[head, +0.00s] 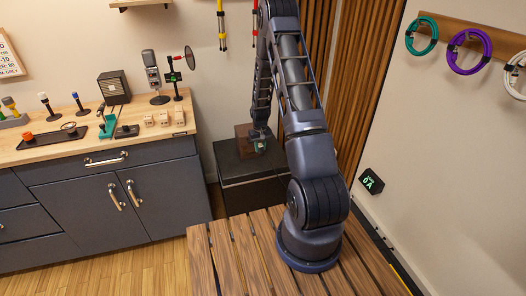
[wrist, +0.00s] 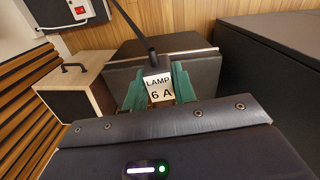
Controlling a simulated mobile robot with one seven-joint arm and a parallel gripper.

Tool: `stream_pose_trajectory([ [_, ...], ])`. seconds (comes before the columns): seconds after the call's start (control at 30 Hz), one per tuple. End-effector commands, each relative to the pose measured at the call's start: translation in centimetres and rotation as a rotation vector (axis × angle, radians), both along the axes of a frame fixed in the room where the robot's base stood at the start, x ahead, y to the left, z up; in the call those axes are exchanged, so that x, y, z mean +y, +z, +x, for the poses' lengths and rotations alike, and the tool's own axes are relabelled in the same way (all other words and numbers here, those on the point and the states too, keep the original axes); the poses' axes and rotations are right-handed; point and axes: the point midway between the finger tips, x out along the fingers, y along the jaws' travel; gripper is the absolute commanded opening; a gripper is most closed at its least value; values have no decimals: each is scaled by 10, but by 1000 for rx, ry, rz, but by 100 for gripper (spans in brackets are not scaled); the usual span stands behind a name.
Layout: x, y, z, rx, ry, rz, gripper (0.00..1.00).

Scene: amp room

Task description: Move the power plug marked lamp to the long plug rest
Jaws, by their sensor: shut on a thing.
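The power plug (wrist: 156,86) has a white label reading LAMP 6 A in the wrist view. A dark cable (wrist: 133,24) runs from its top towards the upper edge. My gripper (wrist: 157,92) has green fingers shut on the plug from both sides. In the head view my gripper (head: 259,145) hangs low over the dark box behind my arm. The plug is too small to make out there. I cannot make out the long plug rest for certain in either view.
The dark box (head: 236,190) stands between the workbench (head: 160,133) and the slatted wall. The bench holds a microphone (head: 152,72), a black tray (head: 40,142) and several small blocks. In the wrist view, a wooden-sided cabinet (wrist: 72,98) stands left and a red switch (wrist: 79,10) shows above.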

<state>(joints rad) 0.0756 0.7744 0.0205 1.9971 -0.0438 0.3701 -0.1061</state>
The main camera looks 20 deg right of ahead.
Motion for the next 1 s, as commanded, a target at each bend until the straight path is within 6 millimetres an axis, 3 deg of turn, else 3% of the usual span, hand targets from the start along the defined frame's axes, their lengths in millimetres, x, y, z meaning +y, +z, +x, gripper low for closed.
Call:
stream_pose_trajectory([
  [0.2,-76,-46,15,4,149,-2,4],
  [0.5,-178,-110,16,6,363,-4,4],
  [0.77,-263,-167,-2,8,543,-3,4],
  [1.0,-336,-221,-33,8,704,0,4],
])
